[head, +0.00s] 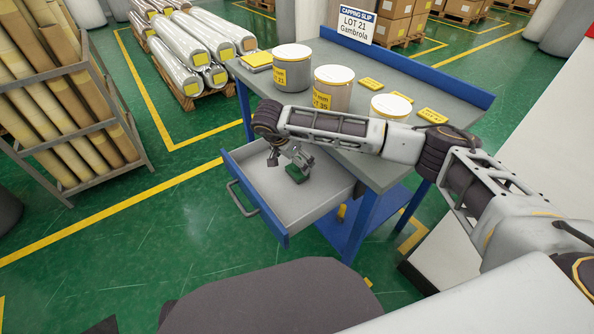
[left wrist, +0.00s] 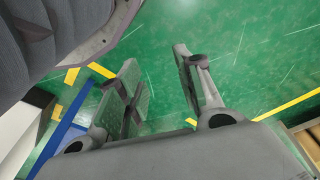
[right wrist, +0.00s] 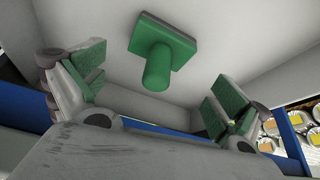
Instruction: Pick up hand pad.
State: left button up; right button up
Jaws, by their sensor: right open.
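The hand pad (right wrist: 165,43) is a green square plate with a round green handle. It lies in the open grey drawer (head: 318,198), and its handle points toward my right gripper in the right wrist view. In the head view the green hand pad (head: 298,174) shows just beside the fingers of my right gripper (head: 287,157), which reaches down into the drawer. My right gripper (right wrist: 156,80) is open and empty, with the handle between its spread fingers in view; no contact shows. My left gripper (left wrist: 162,80) is open and empty over green floor, and is outside the head view.
The drawer is pulled out from a blue and grey workbench (head: 440,93). On the bench stand several lidded tubs (head: 333,88), yellow tags (head: 432,116) and a sign (head: 356,22). A rack of rolls (head: 65,100) stands at the left; floor beside the drawer is clear.

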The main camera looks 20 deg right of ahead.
pick_arm(q)
jog(key=shift+w, duration=0.1)
pick_arm(e)
jog(key=shift+f, duration=0.1)
jog(key=shift+w+d+f, duration=0.1)
jog(key=shift+d+f, duration=0.25)
jog(key=shift+f, duration=0.15)
jog(key=b+x, duration=0.1)
jog(key=x, duration=0.2)
jog(key=shift+d+f, duration=0.15)
jog(key=shift+d, duration=0.05)
jog(key=shift+w+f, duration=0.1)
jog(key=shift+f, duration=0.15)
pick_arm(q)
jog(key=shift+w+d+r, duration=0.2)
jog(key=shift+w+r, duration=0.15)
jog(key=shift+r, duration=0.4)
jog(key=shift+s, duration=0.15)
pick_arm(e)
jog(key=c, duration=1.1)
jog(key=shift+r, duration=0.25)
